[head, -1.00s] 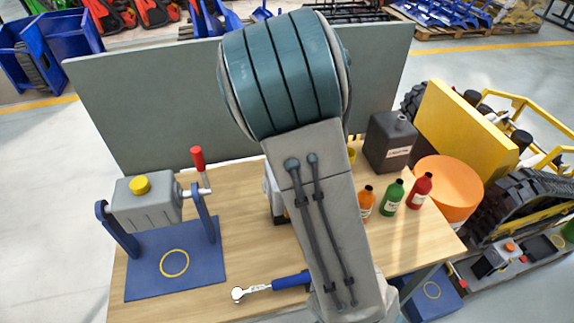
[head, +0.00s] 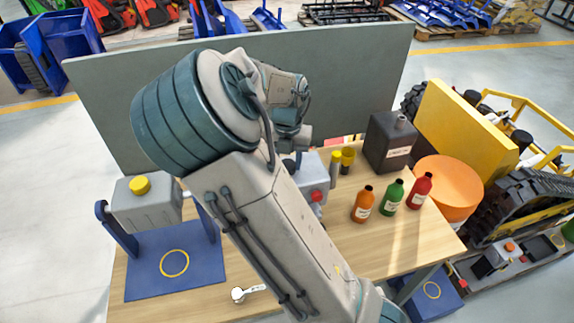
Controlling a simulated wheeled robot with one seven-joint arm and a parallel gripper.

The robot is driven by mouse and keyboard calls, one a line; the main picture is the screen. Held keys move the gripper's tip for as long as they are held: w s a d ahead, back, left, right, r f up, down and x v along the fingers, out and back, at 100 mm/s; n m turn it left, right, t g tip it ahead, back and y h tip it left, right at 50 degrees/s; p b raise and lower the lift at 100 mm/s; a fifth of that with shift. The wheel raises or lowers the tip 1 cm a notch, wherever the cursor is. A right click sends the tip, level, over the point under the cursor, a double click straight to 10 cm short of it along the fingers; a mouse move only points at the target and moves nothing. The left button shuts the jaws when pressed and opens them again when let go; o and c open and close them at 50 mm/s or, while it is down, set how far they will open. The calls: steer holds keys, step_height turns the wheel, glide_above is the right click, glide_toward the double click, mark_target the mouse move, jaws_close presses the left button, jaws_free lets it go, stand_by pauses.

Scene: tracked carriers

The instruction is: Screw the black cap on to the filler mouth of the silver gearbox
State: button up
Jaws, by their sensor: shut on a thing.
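The silver gearbox (head: 314,172) looks to be the light grey box in the middle of the bench, with a red knob on its front. My arm covers its left and lower parts. My gripper (head: 292,153) points down at the gearbox's back left top, small and partly hidden behind my arm. It is shut on a small dark thing (head: 288,165), which looks like the black cap. The filler mouth is hidden, so I cannot tell whether the cap touches it.
Left, a grey box with a yellow cap (head: 140,186) hangs in a blue stand (head: 150,270). A grey panel (head: 110,110) backs the bench. A wrench (head: 240,294) lies in front.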

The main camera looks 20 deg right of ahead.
steer(key=o, duration=1.1)
steer(key=shift+c, duration=0.2)
